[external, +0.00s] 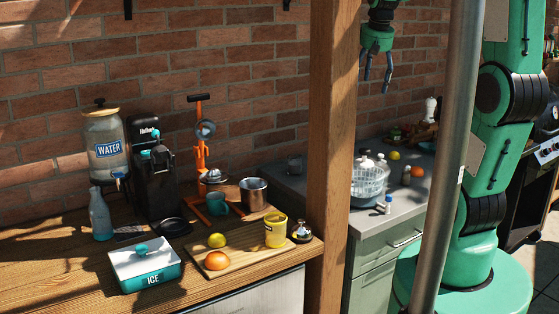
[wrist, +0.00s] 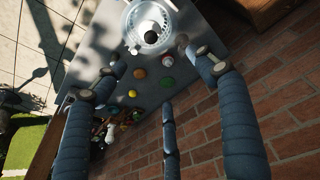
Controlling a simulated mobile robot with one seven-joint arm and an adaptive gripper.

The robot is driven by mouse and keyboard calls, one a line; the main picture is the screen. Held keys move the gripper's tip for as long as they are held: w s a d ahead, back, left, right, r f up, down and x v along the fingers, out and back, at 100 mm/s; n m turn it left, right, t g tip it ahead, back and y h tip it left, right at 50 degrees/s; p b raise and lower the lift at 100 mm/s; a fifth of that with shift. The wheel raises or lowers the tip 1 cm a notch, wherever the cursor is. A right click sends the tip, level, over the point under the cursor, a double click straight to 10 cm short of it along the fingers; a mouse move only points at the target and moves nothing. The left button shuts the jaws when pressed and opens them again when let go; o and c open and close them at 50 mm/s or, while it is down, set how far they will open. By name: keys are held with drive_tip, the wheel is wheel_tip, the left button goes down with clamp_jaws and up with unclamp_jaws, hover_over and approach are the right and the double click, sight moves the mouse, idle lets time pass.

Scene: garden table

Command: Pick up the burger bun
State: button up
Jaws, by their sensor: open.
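My gripper (external: 376,76) hangs high above the grey counter in the external view, with its fingers spread and nothing between them. In the wrist view my gripper (wrist: 163,68) shows wide-open dark blue fingers. Far beyond them, several small round things lie on the counter. One is an orange-red round thing (wrist: 167,61), which also shows in the external view (external: 417,171). Another is yellow (wrist: 139,73), also in the external view (external: 394,155). They are too small for me to tell whether any is the burger bun.
A clear bowl (external: 369,182) stands on the grey counter (external: 400,208), and also shows in the wrist view (wrist: 150,30). A wooden post (external: 333,130) and metal pole (external: 452,150) stand before the counter. A brick wall (external: 250,60) rises behind. A wooden counter (external: 60,270) is at left.

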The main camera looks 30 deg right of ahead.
drive_tip(key=w+d+f, duration=0.5)
drive_tip(key=d+f, duration=0.4)
drive_tip(key=w+d+f+g, duration=0.1)
drive_tip(key=w+d+f, duration=0.5)
drive_tip(key=d+f, duration=0.3)
drive_tip(key=w+d+f+m+y, duration=0.1)
drive_tip(key=w+d+f, duration=0.4)
drive_tip(key=d+f, duration=0.4)
drive_tip(key=shift+w+d+f+p, duration=0.3)
drive_tip(key=shift+d+p, duration=0.05)
drive_tip(key=shift+d, duration=0.45)
drive_tip(key=shift+f, duration=0.15)
drive_tip(key=shift+w+d+f+b, duration=0.1)
drive_tip(key=shift+w+f+b, duration=0.1)
drive_tip(key=shift+f, duration=1.15)
drive_tip(key=shift+w+a+f+b, duration=0.1)
drive_tip(key=shift+w+f, duration=0.05)
drive_tip(key=shift+f, duration=1.25)
drive_tip(key=shift+w+d+f+b, duration=0.1)
drive_tip(key=shift+w+f, duration=0.1)
drive_tip(key=shift+f, duration=1.15)
drive_tip(key=shift+f, duration=0.1)
